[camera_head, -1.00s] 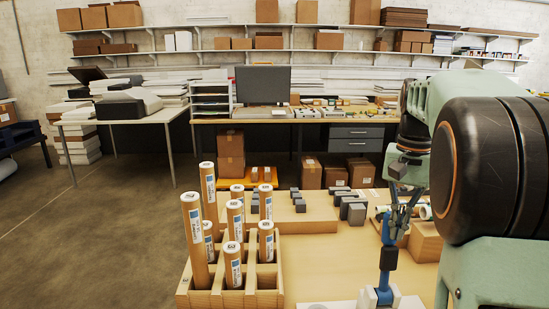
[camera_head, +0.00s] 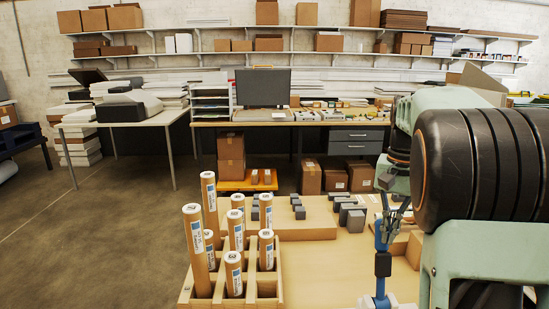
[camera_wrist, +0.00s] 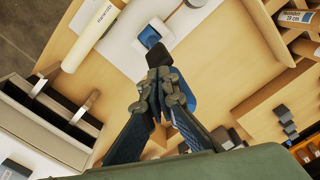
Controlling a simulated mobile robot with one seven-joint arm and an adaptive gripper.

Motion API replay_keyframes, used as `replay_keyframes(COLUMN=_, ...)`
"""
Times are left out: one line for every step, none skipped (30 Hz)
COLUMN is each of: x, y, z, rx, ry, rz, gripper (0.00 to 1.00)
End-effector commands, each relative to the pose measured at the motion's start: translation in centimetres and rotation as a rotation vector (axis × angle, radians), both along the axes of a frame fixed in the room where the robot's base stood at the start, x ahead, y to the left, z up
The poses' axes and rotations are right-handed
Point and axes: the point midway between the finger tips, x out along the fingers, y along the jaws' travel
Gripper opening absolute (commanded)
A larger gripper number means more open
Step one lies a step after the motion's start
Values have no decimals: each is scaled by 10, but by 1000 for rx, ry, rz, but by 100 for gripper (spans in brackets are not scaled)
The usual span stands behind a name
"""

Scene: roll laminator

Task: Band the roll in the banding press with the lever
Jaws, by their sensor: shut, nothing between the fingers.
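The banding press shows as an upright blue lever (camera_head: 382,235) with a black collar (camera_head: 382,264) at the front right of the bench. In the wrist view, the black part (camera_wrist: 181,56) and a blue base piece (camera_wrist: 150,37) on a white plate lie just beyond my fingertips. My gripper (camera_head: 393,208) is shut and empty, close beside the lever top; whether it touches cannot be told. Its shut fingers (camera_wrist: 160,90) also show in the wrist view. A labelled roll (camera_wrist: 97,35) lies at upper left there; whether it sits in the press cannot be told.
A wooden rack (camera_head: 232,296) holds several upright rolls (camera_head: 198,250) left of the lever. Grey blocks (camera_head: 353,216) stand on a wooden board behind. The bench between rack and lever is clear.

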Motion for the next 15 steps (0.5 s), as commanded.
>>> replay_keyframes(x=2, y=0, z=1, rx=0, ry=-1, rz=0, gripper=0)
replay_keyframes(x=3, y=0, z=1, rx=0, ry=-1, rz=0, gripper=0)
replay_keyframes(x=3, y=0, z=1, rx=0, ry=-1, rz=0, gripper=0)
replay_keyframes(x=3, y=0, z=0, rx=0, ry=-1, rz=-1, gripper=0)
replay_keyframes(x=3, y=0, z=0, rx=0, ry=-1, rz=-1, gripper=0)
replay_keyframes(x=3, y=0, z=0, rx=0, ry=-1, rz=-1, gripper=0)
replay_keyframes(x=3, y=0, z=0, rx=0, ry=-1, rz=-1, gripper=0)
replay_keyframes(x=3, y=0, z=0, rx=0, ry=-1, rz=0, gripper=0)
replay_keyframes(x=3, y=0, z=0, rx=0, ry=-1, rz=-1, gripper=0)
replay_keyframes(x=3, y=0, z=0, rx=0, ry=-1, rz=-1, gripper=0)
replay_keyframes(x=3, y=0, z=0, rx=0, ry=-1, rz=-1, gripper=0)
replay_keyframes(x=3, y=0, z=-1, rx=0, ry=-1, rz=-1, gripper=0)
replay_keyframes(x=3, y=0, z=-2, rx=0, ry=-1, rz=-1, gripper=0)
replay_keyframes(x=3, y=0, z=-3, rx=0, ry=0, rz=-1, gripper=0)
replay_keyframes(x=3, y=0, z=-4, rx=0, ry=0, rz=-1, gripper=0)
